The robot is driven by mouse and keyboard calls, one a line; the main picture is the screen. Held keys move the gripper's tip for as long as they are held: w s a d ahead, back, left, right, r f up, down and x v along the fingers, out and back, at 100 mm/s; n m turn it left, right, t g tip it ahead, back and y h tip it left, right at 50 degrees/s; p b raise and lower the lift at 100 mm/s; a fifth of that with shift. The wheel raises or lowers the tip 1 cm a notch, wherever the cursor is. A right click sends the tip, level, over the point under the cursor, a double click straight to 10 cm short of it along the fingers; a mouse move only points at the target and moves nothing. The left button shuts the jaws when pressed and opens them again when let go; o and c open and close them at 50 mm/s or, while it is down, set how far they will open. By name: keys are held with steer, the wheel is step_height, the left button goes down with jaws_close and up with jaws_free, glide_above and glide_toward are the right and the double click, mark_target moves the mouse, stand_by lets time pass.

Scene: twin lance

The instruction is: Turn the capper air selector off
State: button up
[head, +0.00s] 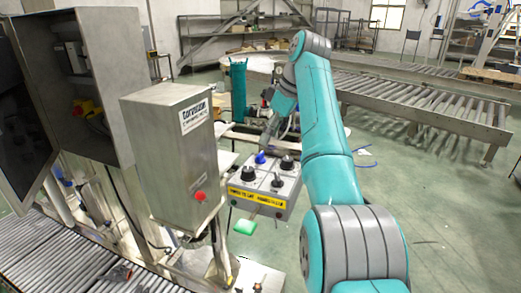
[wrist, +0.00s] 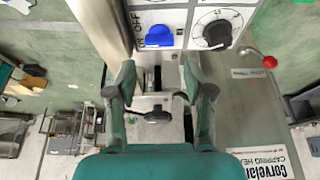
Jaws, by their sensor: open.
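A grey control box (head: 262,187) with a yellow label carries a blue knob (head: 260,157) and several black controls, including a black knob (head: 287,162) at the right. In the wrist view the blue knob (wrist: 159,37) lies just beyond my fingertips, with the word OFF printed beside it. A black dial (wrist: 213,32) is to its right. Which control is the capper air selector is not readable. My gripper (wrist: 160,70) is open and empty, its two fingers apart below the blue knob in the picture, not visibly touching it. In the head view my arm partly hides the gripper.
A tall metal cabinet (head: 170,155) with a red button (head: 199,196) stands left of the control box. A red-ended lever (wrist: 268,62) is at the right in the wrist view. A roller conveyor (head: 425,98) runs behind at the right. Open floor lies right of my arm.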

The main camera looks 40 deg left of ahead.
mark_target(260, 154)
steer(key=x, duration=0.6)
steer(key=shift+a+f, duration=0.1)
steer(key=shift+f, duration=0.1)
steer(key=c, duration=0.9)
